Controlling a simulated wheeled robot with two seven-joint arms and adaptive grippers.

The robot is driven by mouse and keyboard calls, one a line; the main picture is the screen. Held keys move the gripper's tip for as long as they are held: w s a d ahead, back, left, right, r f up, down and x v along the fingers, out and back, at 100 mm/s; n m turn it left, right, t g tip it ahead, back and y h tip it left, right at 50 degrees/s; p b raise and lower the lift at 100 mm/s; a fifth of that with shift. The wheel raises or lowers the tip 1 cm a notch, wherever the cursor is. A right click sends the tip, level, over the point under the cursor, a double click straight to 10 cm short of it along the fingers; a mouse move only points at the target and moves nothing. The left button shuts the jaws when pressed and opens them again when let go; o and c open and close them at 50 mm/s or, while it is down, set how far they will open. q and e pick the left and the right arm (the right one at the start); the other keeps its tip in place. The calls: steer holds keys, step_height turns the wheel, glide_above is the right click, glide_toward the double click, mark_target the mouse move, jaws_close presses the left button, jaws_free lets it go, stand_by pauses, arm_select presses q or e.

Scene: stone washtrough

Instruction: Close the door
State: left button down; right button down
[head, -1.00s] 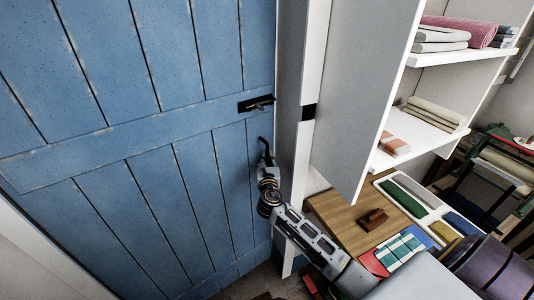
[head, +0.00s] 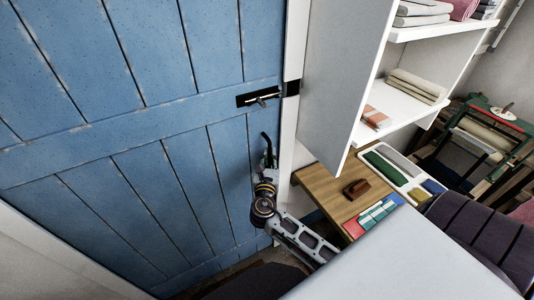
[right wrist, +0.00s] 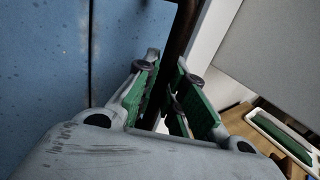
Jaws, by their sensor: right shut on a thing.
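The blue plank door (head: 150,130) fills the left of the head view, its right edge up against the white frame (head: 294,125) with no clear gap visible. A dark bolt (head: 262,97) sits on its cross rail, its end near a dark keep on the frame. Below it is a dark curved pull handle (head: 265,138). My right gripper (head: 268,167) is at the handle's lower part. In the right wrist view, its green-padded fingers (right wrist: 166,75) are shut around the dark handle bar (right wrist: 180,45). The fingers hide part of the bar. My left gripper is not in view.
Right of the frame stand a white shelf unit (head: 345,75) with folded cloths and a wooden table (head: 325,187) with a brown block (head: 356,188) and a tray of coloured cloths (head: 395,170). A green-framed machine (head: 500,125) stands at the far right.

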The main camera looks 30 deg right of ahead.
steer(key=shift+s+a+f, duration=0.2)
steer(key=shift+s+f, duration=0.1)
steer(key=shift+s, duration=0.1)
steer(key=c, duration=1.8)
jaws_free()
steer(key=o, duration=0.3)
steer(key=shift+s+d+r, duration=0.1)
steer(key=shift+s+r, duration=0.2)
steer(key=shift+s, duration=0.1)
steer(key=shift+v, duration=5.9)
